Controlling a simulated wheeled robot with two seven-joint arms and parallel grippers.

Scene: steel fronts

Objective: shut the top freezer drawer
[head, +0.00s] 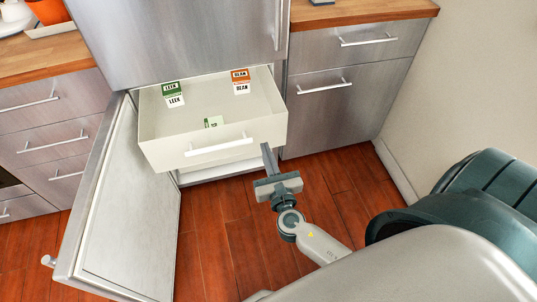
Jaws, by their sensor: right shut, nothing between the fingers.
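The top freezer drawer (167,154) is pulled out, a pale box with a white bar handle (218,147) on its front. Inside it are a green-and-white LEEK carton (174,94), an orange-and-white BEAN carton (241,82) and a small green-and-white packet (213,122). My right gripper (268,158) is shut and empty. In the head view its fingertips appear at the lower right corner of the drawer front; I cannot tell whether they touch it. My left gripper is not in view.
The freezer door (125,215) stands wide open to the left of the drawer. The upper steel door (185,35) is closed. Steel cabinets flank the fridge, the right one (335,105) with closed fronts. Red wooden floor (225,255) lies clear in front.

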